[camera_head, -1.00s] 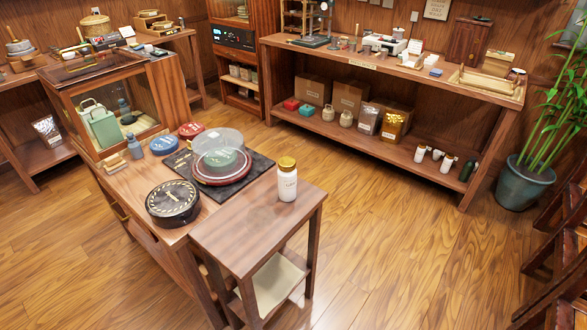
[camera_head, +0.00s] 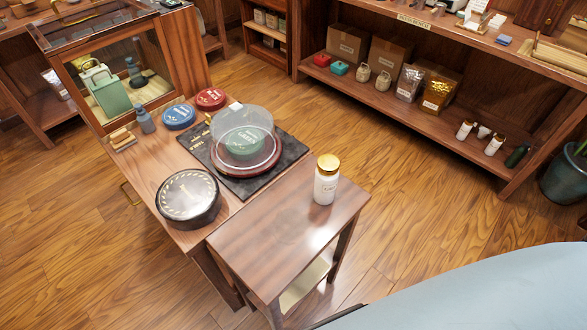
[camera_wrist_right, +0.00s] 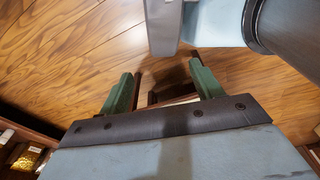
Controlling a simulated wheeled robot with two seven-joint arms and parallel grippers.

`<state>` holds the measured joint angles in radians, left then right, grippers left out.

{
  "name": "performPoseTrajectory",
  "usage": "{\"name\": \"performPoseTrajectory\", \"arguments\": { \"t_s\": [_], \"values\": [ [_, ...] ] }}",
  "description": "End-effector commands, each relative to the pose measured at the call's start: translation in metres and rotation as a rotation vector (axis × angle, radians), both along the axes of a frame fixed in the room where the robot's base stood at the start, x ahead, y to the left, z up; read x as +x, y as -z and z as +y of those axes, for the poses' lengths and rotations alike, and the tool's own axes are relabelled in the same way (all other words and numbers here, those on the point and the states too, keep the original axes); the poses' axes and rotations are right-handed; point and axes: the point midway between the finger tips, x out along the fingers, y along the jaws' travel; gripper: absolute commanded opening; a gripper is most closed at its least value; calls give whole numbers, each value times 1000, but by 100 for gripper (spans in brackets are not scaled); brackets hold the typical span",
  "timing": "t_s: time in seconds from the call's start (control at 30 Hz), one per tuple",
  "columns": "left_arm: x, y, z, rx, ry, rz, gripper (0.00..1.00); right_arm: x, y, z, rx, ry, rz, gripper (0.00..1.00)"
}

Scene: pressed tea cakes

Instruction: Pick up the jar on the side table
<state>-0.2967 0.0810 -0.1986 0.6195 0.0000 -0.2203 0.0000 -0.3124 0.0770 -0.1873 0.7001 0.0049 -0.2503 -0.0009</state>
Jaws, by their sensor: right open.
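The jar (camera_head: 326,186), white with a gold lid and a small label, stands upright on the side table (camera_head: 262,252) near its far right corner. Nothing touches it. My right gripper (camera_wrist_right: 160,78) shows in the right wrist view with its two green fingers spread apart and empty, above the wooden floor. The jar cannot be made out in that view. In the head view a pale blue part of my arm fills the lower right corner, and the gripper itself is not seen there. My left gripper is in neither current view.
The side table adjoins a larger table with a round black tin (camera_head: 188,198), a glass dome (camera_head: 243,135) on a dark slab, and blue (camera_head: 179,116) and red tins. A glass-sided cabinet (camera_head: 125,75) stands behind. Open floor (camera_head: 400,190) lies right of the jar.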

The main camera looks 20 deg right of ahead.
Motion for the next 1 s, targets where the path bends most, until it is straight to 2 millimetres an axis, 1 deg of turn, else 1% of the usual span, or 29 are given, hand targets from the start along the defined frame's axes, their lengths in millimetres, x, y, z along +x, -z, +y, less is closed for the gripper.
{"name": "performPoseTrajectory", "arguments": {
  "t_s": [0.03, 0.07, 0.1, 0.17, 0.2, 0.27, 0.3, 0.37, 0.4, 0.47, 0.5, 0.57, 0.6, 0.77, 0.83, 0.87, 0.9, 1.0],
  "values": [
    [1, -2, 0, 0, 0, -1, 72, 14, -8, 1, 4, 10, -26, 72],
    [1, -3, 0, 0, 0, -1, 74, 25, -13, 2, 8, 16, -45, 76],
    [0, -4, 0, 0, 0, -1, 74, 42, -22, 2, 13, 24, -72, 80],
    [0, -5, 0, 0, 0, 0, 74, 69, -39, 3, 20, 36, -118, 80],
    [-1, -7, 0, 0, 0, 1, 74, 87, -53, 3, 27, 44, -150, 80],
    [-2, -8, 0, -1, 0, 2, 74, 114, -75, 4, 36, 55, -197, 80],
    [-3, -9, 0, 0, 1, 3, 74, 130, -92, 4, 42, 62, -228, 80],
    [-4, -11, 0, 0, 1, 4, 74, 154, -118, 4, 52, 69, -276, 80],
    [-4, -12, 0, 0, 1, 4, 74, 168, -138, 4, 58, 73, -308, 80],
    [-4, -14, 0, 0, 1, 4, 74, 188, -168, 3, 67, 78, -354, 80],
    [-4, -15, 0, 0, 1, 4, 74, 199, -188, 3, 73, 80, -385, 80],
    [-4, -17, 0, -1, 1, 4, 74, 214, -219, 1, 80, 83, -430, 80],
    [-4, -17, 0, -1, 1, 4, 74, 222, -239, 1, 86, 82, -457, 80],
    [-3, -21, -1, -1, 2, 4, 74, 248, -315, -4, 105, 85, -591, 80],
    [-3, -23, -1, -1, 2, 4, 74, 263, -356, -12, 116, 93, -707, 80],
    [-3, -23, -1, -1, 2, 4, 74, 270, -370, -18, 123, 100, -770, 80],
    [-3, -23, -1, -1, 2, 4, 74, 276, -380, -23, 126, 108, -827, 80],
    [-3, -23, -1, -1, 2, 4, 74, 287, -396, -35, 130, 127, -935, 80]
  ]
}}
